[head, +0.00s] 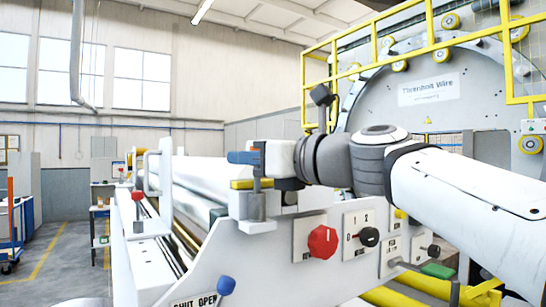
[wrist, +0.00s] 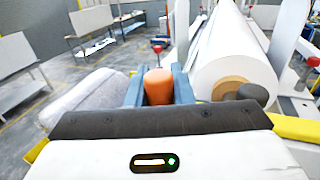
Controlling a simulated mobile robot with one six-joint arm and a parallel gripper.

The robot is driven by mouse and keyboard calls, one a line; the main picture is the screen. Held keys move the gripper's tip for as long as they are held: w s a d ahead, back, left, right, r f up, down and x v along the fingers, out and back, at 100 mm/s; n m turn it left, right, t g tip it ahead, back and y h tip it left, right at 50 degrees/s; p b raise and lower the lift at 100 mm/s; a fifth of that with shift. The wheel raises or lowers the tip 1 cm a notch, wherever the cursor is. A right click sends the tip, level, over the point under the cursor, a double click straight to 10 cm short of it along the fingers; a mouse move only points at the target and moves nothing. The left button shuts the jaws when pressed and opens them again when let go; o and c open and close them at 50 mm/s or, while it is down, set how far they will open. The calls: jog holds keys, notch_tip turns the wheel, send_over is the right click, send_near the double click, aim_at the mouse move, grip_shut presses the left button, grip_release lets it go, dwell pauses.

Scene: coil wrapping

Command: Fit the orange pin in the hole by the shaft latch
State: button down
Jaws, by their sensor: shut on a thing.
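My gripper (head: 243,158) has blue fingers and reaches left over the front end of the white machine. In the wrist view its fingers (wrist: 158,92) are shut on the orange pin (wrist: 158,86), whose rounded top shows between them. In the head view I cannot make out the pin. A grey bracket with a yellow top (head: 243,184) stands below the fingers; I cannot tell if they touch. A blue-knobbed lever (head: 226,285) sits by a SHUT OPEN label. I cannot tell which part is the shaft latch, and no hole is clearly visible.
The front panel carries a red knob (head: 322,241) and a black switch (head: 370,237). A large white roll (wrist: 238,50) lies right of the fingers in the wrist view. A yellow railing (head: 430,40) stands before the big ring. Open floor (head: 60,235) lies left.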

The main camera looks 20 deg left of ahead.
jog(key=shift+f+b, duration=0.9)
jog(key=shift+f, duration=0.3)
jog(key=c, duration=1.2)
grip_release()
